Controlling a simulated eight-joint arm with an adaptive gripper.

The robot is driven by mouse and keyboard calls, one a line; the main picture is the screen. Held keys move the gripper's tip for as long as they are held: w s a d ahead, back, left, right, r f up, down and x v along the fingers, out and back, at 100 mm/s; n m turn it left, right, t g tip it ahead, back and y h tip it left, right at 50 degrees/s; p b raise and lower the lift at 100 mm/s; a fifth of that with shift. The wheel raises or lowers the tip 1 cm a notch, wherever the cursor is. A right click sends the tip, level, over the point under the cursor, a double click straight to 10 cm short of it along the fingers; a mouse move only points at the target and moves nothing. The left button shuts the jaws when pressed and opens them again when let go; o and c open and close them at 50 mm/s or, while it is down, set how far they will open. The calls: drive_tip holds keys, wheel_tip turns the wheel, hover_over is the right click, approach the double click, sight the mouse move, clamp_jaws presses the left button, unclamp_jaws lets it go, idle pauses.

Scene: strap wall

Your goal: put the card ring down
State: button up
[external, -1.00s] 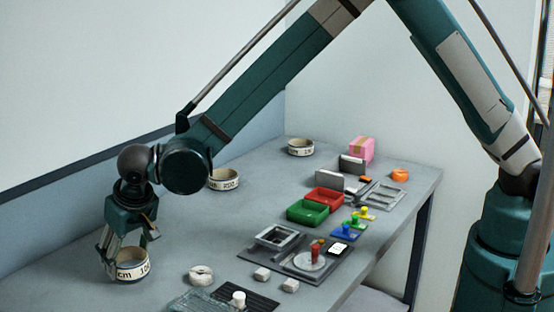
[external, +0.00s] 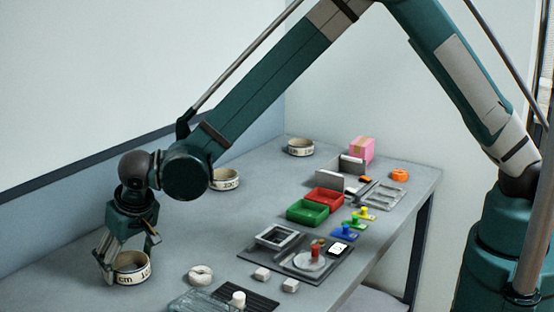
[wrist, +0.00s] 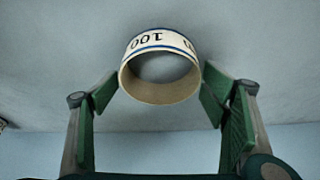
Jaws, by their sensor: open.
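The card ring (external: 133,274) is a cream band with dark printed marks, upright on its edge rim on the grey bench top at the front left. In the wrist view the ring (wrist: 158,93) shows a blue edge and the figure 100. My gripper (external: 128,250) is above and around it. In the wrist view the two fingers of my gripper (wrist: 160,78) are spread on either side of the ring, with the tips close to its wall. Whether a tip still touches it is hard to tell.
Two similar rings stand farther back, one (external: 225,180) behind my wrist and one (external: 300,147) near the wall. A white roll (external: 200,275), small white blocks (external: 262,274) and a dark tray (external: 340,262) lie to the right. Green (external: 307,212) and red bins (external: 324,198) stand beyond.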

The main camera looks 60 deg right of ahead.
drive_tip(key=shift+r, duration=0.1)
drive_tip(key=p+v, duration=0.1)
drive_tip(key=v, duration=1.1)
idle(0.8)
drive_tip(key=shift+d+r, duration=0.1)
drive_tip(key=shift+r, duration=0.05)
